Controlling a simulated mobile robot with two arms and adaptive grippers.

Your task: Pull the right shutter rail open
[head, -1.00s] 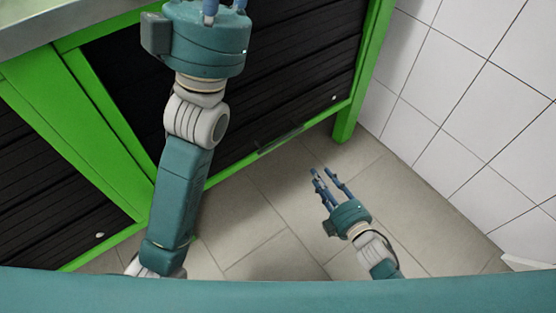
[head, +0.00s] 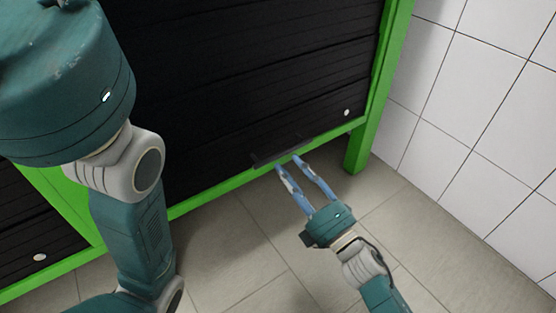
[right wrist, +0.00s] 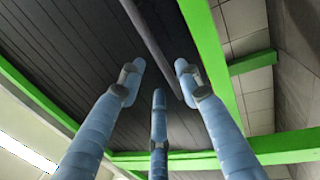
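The right shutter (head: 250,70) is a black slatted panel in a green frame, and it is down. Its rail (head: 290,151) is a dark grey bar low on the panel. My right gripper (head: 288,164) is open, with its blue fingertips close under the rail. In the right wrist view the rail (right wrist: 158,45) runs between the spread fingers (right wrist: 159,75); I cannot tell whether they touch it.
A green leg (head: 360,148) stands at the cabinet's right corner, near a white tiled wall (head: 470,100). Another black shutter (head: 30,225) is at the left, partly hidden by my left arm. The tiled floor (head: 235,250) is clear.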

